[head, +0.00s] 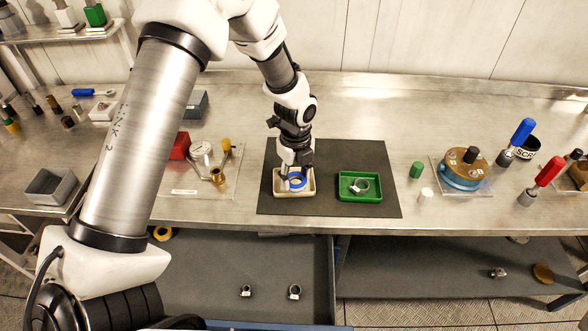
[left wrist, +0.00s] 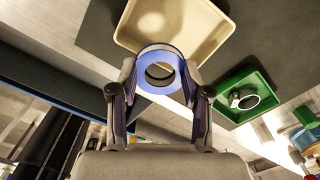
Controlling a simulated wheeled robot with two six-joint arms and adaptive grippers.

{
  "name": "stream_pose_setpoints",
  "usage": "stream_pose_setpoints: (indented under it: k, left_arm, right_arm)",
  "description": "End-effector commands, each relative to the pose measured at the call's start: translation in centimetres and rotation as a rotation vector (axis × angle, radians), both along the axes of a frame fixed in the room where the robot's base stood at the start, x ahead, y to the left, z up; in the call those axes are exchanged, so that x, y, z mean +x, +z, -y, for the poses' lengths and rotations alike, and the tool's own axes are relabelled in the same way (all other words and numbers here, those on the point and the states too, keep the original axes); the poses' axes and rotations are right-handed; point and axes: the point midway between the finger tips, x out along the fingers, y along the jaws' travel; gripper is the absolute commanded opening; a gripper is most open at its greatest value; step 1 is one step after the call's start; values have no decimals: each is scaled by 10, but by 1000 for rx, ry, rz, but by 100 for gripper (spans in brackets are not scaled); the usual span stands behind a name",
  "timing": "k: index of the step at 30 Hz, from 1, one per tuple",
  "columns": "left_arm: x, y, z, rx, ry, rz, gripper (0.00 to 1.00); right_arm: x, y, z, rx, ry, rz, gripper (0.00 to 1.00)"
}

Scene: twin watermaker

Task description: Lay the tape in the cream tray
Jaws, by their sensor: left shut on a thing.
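The tape, a blue ring with a dark hole (head: 301,187), is held between the fingers of my left gripper (head: 297,173). In the left wrist view the tape (left wrist: 160,51) sits between both fingertips (left wrist: 159,72) and overlaps the near side of the cream tray. The cream tray (head: 279,192) is shallow and rectangular, on a dark mat; its pale floor shows in the left wrist view (left wrist: 172,22). The tape is over the tray in the head view; I cannot tell whether it touches the tray floor. My right gripper is not in view.
A green tray (head: 346,195) holding a metal clamp ring (head: 359,186) stands just right of the cream tray on the dark mat (head: 330,155). A gauge plate (head: 215,182) lies to the left. An open drawer (head: 265,265) is below the bench edge.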

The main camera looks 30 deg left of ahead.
Motion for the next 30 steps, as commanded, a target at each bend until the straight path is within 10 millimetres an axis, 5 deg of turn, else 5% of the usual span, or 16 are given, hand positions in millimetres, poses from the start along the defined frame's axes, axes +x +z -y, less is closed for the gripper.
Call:
stream_pose_setpoints:
  k: [6, 12, 22, 23, 24, 30]
  left_arm:
    - [25, -5, -24, 1, 0, -2, 24]
    - [25, -35, -23, 1, -2, -3, 24]
    - [25, -43, -23, 0, -2, -1, 24]
    - [25, -41, -23, 0, -2, 0, 58]
    - [25, -41, -23, 0, -2, 0, 72]
    - [25, -41, -23, 0, -2, 0, 73]
  right_arm:
    - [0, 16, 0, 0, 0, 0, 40]
    - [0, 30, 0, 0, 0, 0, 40]
    - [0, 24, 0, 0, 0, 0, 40]
    - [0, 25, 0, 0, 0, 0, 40]
    - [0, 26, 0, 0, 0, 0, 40]
    - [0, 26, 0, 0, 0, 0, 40]
